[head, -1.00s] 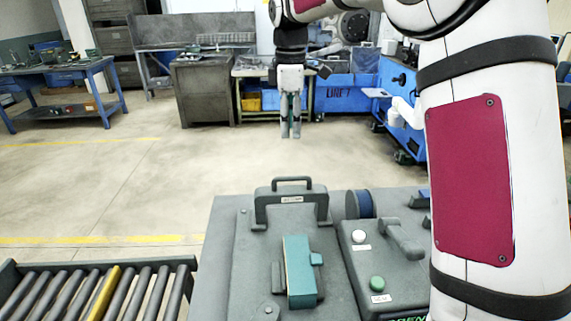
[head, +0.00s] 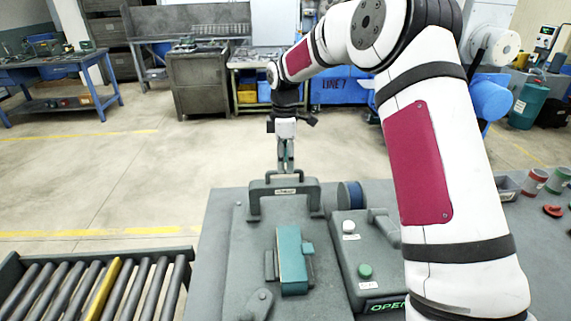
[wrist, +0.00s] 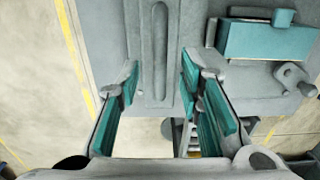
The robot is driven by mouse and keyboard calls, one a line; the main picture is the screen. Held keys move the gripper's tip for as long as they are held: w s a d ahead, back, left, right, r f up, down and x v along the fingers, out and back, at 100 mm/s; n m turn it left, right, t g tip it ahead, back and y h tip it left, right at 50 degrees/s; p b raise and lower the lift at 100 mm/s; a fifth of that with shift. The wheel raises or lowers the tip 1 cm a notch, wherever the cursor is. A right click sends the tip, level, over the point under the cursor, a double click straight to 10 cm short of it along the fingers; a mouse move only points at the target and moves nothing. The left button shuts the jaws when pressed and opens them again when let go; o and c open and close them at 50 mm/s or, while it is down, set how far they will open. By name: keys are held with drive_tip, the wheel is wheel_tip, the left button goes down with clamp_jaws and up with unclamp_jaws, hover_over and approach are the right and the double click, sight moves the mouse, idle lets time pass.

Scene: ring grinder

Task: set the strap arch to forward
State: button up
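The strap arch (head: 285,197) is a dark grey bracket with a small label and a loop handle on top, standing at the far end of the grey machine plate. I take the long slotted grey bar (wrist: 160,50) in the wrist view to be it from above. My gripper (head: 286,165) points down right over the handle in the head view. In the wrist view my gripper (wrist: 160,75) is open, its teal-padded fingers on either side of the bar with gaps visible. I cannot tell how deep the fingertips reach around the handle.
A teal block (head: 292,260) lies on the plate, with a small grey lever (head: 258,304) near it. To the right are a control box with a white button (head: 349,227), a green button (head: 365,271) and an "OPEN" display (head: 388,305), and a blue spool (head: 351,195). A roller conveyor (head: 95,290) is at left.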

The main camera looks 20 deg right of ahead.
drive_tip(key=shift+f, duration=1)
clamp_jaws()
